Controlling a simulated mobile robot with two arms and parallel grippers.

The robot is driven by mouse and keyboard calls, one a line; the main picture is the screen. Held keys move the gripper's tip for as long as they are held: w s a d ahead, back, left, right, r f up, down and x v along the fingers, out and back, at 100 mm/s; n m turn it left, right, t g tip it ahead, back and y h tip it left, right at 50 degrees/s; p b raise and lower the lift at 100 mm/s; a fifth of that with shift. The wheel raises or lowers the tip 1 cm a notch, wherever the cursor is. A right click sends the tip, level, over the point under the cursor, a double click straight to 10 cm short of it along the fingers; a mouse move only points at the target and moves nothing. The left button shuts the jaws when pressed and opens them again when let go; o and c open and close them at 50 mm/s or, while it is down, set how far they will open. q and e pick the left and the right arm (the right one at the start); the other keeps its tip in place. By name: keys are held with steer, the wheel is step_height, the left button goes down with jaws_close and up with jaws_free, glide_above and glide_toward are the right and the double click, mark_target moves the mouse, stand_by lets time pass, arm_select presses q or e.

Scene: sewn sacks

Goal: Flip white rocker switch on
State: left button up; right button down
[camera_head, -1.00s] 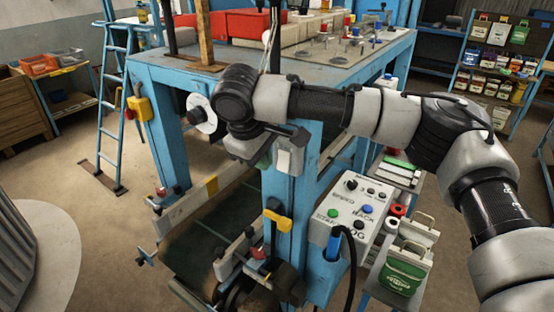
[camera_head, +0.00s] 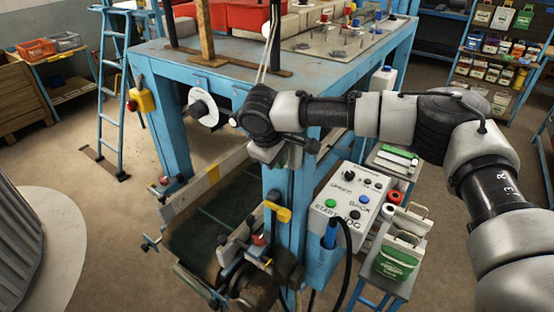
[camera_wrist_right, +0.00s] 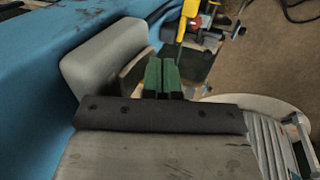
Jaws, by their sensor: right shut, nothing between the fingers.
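The white rocker switch shows in the right wrist view as a pale rounded housing (camera_wrist_right: 105,58) on a blue surface, with a tilted brownish-grey rocker (camera_wrist_right: 134,72) sticking out of it. My right gripper (camera_wrist_right: 163,78) has green fingertips pressed together with nothing between them. The fingertips are close beside the rocker; I cannot tell whether they touch it. In the head view the right gripper (camera_head: 268,160) is at the front blue post (camera_head: 289,190), and the wrist and gripper cover most of the switch there. My left gripper is not in view.
A control box (camera_head: 350,205) with coloured buttons stands right of the post, with a black cable below. A yellow clamp handle (camera_head: 278,211) sits under the gripper. A green-and-white sack (camera_head: 398,258) stands at the right. The blue machine table (camera_head: 225,75) lies behind the arm.

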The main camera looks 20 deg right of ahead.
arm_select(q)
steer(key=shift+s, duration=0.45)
arm_select(e)
steer(key=shift+s+r, duration=0.1)
steer(key=shift+r, duration=0.75)
steer(key=shift+f, duration=0.15)
